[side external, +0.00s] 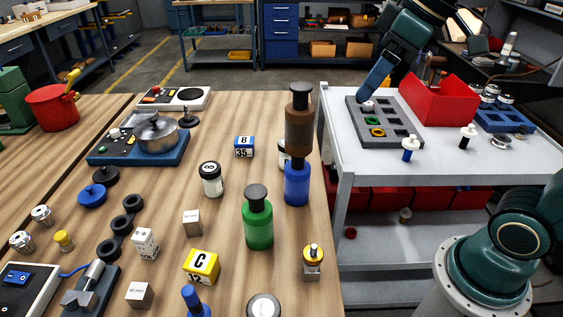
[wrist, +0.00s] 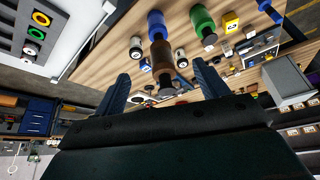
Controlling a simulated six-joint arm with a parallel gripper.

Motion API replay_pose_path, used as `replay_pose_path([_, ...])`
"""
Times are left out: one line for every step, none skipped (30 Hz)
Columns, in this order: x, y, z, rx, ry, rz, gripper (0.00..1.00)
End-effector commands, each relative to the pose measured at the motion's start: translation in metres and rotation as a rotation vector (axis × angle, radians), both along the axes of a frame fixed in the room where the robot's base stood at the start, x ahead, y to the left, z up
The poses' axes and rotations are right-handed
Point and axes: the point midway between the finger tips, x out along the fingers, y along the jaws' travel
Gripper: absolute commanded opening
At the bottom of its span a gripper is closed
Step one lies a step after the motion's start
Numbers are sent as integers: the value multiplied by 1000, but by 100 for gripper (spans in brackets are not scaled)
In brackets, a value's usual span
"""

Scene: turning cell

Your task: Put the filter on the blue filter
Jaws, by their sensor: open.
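A brown filter (side external: 298,130) with a dark cap stands upright on the blue filter (side external: 296,186), near the right edge of the wooden table. In the side view its base meets the blue filter's top, and the two look in line. The wrist view also shows the brown filter (wrist: 162,55) and the blue filter (wrist: 156,22) end to end. A green filter (side external: 258,220) stands in front and to the left. My gripper (wrist: 161,70) is open and empty; the brown filter shows between its fingers, but the side view places my gripper to the right, apart from it.
A white jar (side external: 283,155) is partly hidden behind the stack. Another jar (side external: 211,180) and a blue block (side external: 244,146) are to the left. On the grey bench (side external: 350,150) are a slotted tray (side external: 372,107) and a red bin (side external: 440,98).

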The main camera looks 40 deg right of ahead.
Motion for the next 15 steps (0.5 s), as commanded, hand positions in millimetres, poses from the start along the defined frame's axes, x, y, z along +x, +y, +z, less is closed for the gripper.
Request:
replay_pose_path([-14,-3,-6,2,-8,-36,73])
replay_pose_path([-21,-5,-10,3,-11,-59,73])
replay_pose_path([-30,-8,-16,3,-16,-91,73])
replay_pose_path([-37,-10,-21,4,-19,-113,73])
replay_pose_path([-44,-13,-25,4,-24,-136,73])
replay_pose_path([-52,-16,-32,4,-27,-164,73])
replay_pose_path([-58,-18,-36,4,-31,-184,73])
replay_pose_path([-64,-21,-41,3,-35,-205,73])
replay_pose_path([-71,-24,-46,3,-39,-230,73])
replay_pose_path([-76,-26,-50,2,-43,-247,73])
replay_pose_path([-80,-29,-54,2,-45,-261,73])
replay_pose_path([-85,-31,-59,0,-48,-279,73])
replay_pose_path([-88,-33,-62,0,-51,-291,73])
replay_pose_path([-90,-34,-64,-1,-53,-300,73])
replay_pose_path([-93,-36,-67,-1,-54,-311,73])
